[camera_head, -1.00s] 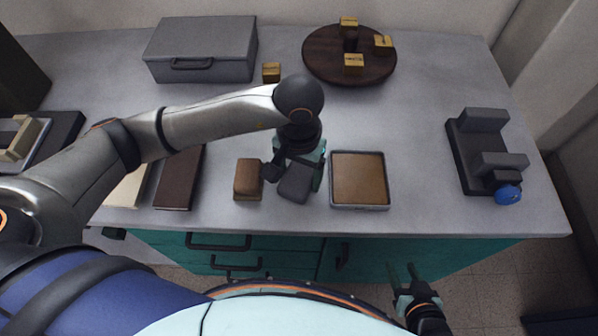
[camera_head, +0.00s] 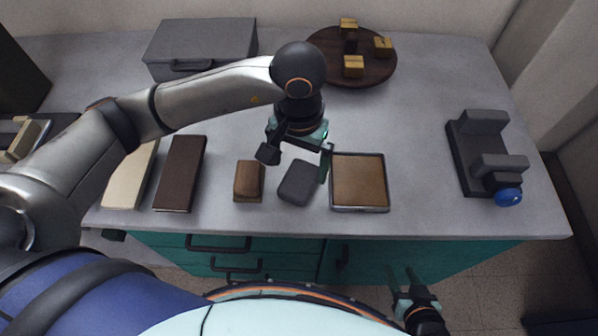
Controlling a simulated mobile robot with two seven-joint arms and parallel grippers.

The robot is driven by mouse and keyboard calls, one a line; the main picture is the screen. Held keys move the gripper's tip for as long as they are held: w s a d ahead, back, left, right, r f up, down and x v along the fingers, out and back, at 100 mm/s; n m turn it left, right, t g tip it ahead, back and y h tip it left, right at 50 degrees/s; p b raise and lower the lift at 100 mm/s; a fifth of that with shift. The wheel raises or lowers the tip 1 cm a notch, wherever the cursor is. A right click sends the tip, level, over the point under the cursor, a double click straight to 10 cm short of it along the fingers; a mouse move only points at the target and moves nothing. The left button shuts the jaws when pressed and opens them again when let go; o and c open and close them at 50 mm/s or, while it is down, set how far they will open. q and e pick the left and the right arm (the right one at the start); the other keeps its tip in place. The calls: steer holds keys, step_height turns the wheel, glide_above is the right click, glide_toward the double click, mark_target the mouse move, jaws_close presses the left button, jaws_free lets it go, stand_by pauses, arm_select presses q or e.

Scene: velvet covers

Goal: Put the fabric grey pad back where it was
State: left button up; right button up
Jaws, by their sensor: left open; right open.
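The grey pad (camera_head: 299,182) lies on the counter, between a brown block (camera_head: 249,181) on its left and a shallow tray with a brown inside (camera_head: 359,209) on its right. My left gripper (camera_head: 297,160) is open above the far side of the pad, its fingers spread apart and the pad not held. One finger is close to the tray's left edge. My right gripper (camera_head: 403,279) is open and empty in front of the counter, below its top.
A dark brown board (camera_head: 181,174) and a cream board (camera_head: 131,178) lie at left. A grey case (camera_head: 202,43) and a round wooden turntable (camera_head: 375,70) with small yellow-topped blocks stand at the back. A dark fixture with a blue knob (camera_head: 508,195) is at right.

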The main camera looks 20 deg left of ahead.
mark_target(299, 178)
arm_select(q)
step_height(299, 178, up, 7)
stand_by(0.3)
